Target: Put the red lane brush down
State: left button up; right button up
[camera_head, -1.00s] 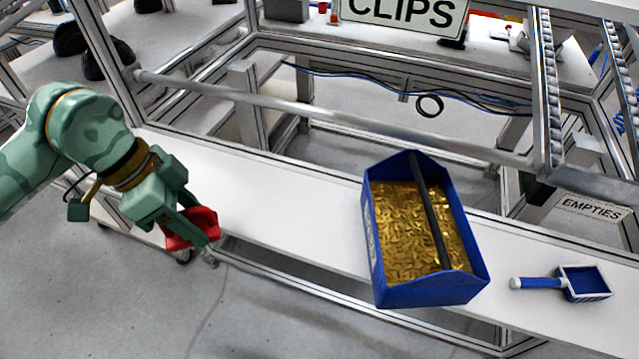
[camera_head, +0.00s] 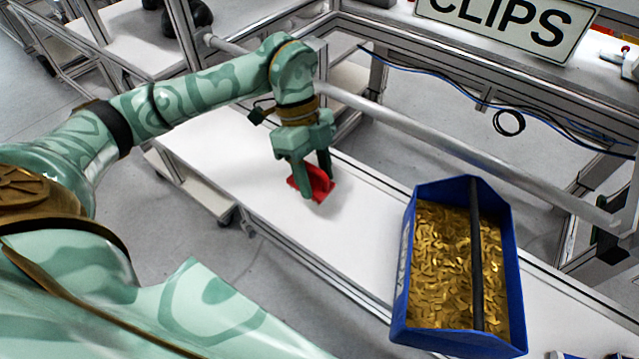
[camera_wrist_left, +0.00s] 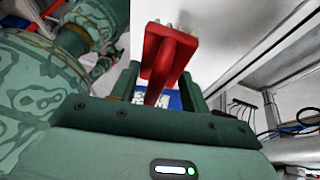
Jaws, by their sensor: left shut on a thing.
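The red lane brush (camera_head: 314,182) is at the white shelf's surface, left of the blue bin in the head view. My left gripper (camera_head: 315,188) points down and is shut on it, with one finger on each side. In the left wrist view the brush (camera_wrist_left: 168,55) shows its red block, handle and pale bristle tips between the fingers of my left gripper (camera_wrist_left: 160,85). I cannot tell whether the brush touches the shelf. My right gripper is not in view.
The white shelf (camera_head: 352,225) is clear around the brush. A blue bin (camera_head: 398,290) of gold clips with a dark bar across it stands to the right. A metal rail (camera_head: 420,133) runs behind the shelf. A "CLIPS" sign (camera_head: 510,22) is at the back.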

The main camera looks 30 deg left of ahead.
aim_at(317, 185)
pick_arm(q)
jog(key=w+f, duration=0.1)
jog(key=w+a+f, duration=0.1)
jog(key=f, duration=0.1)
jog(key=shift+w+f, duration=0.25)
notch_tip(317, 185, down, 3)
jog(key=shift+a+f+b, duration=0.1)
jog(key=shift+b, duration=0.4)
jog(key=o, duration=1.1)
jog(key=p+v, duration=0.1)
jog(key=v, duration=1.1)
